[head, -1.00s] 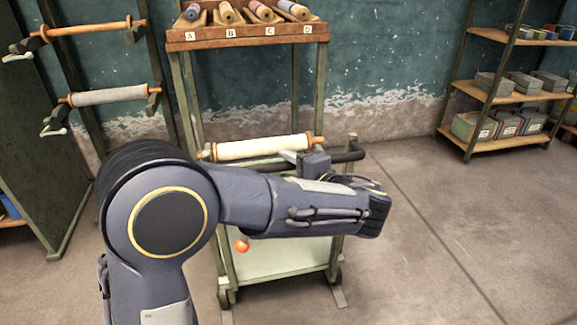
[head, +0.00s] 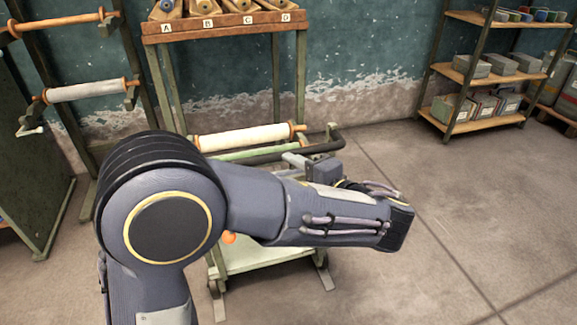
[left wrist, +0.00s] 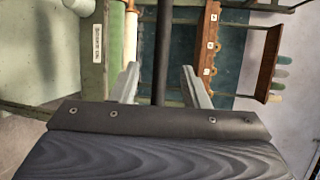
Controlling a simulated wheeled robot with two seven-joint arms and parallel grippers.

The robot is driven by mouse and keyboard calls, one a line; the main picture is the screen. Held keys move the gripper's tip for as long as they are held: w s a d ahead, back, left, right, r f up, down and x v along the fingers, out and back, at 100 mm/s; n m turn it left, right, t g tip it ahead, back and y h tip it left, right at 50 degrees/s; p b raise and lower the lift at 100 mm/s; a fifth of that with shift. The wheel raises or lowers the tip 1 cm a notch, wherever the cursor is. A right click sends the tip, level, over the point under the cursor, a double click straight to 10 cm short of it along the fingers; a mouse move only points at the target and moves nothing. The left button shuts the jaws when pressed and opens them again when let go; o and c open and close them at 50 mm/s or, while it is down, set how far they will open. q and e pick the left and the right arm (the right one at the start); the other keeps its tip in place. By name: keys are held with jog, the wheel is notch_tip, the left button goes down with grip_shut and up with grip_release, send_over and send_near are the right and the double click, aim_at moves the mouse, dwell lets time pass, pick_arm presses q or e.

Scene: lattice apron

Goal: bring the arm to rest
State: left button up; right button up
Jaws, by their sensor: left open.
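My left arm fills the middle of the head view, its forearm reaching right. My left gripper (head: 295,159) shows partly behind the forearm, beside the black handle bar (head: 262,155) of a green cart (head: 262,257). In the left wrist view the two grey fingers of the left gripper (left wrist: 160,78) are apart and empty. The black bar (left wrist: 161,45) appears between them; I cannot tell how far beyond the tips it is. A cream roll with orange ends (head: 243,138) lies across behind the bar. My right gripper is not in view.
A wooden rack lettered A to D (head: 222,28) stands behind the cart on a tall frame. A wall stand with rollers (head: 85,90) is at left. A shelf with boxes (head: 480,75) is at back right. The floor (head: 480,220) at right is clear.

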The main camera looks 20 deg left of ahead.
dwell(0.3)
pick_arm(q)
jog(key=s+a+f+n+g+h, duration=0.3)
jog(key=s+a+f+g+h, duration=0.45)
jog(key=s+a, duration=0.5)
jog(key=s+d+f+n+t+h, duration=0.2)
jog(key=s+n+h, duration=0.1)
jog(key=s+h, duration=0.2)
jog(key=s+d+f+n+t+h, duration=0.1)
jog(key=s+n+t+h, duration=0.1)
jog(key=s+n+h, duration=0.3)
notch_tip(320, 180, up, 34)
jog(key=m+p, duration=0.1)
jog(key=p, duration=3.3)
jog(key=shift+s+d+r+y, duration=0.2)
jog(key=shift+s+y, duration=0.05)
jog(key=shift+y, duration=0.1)
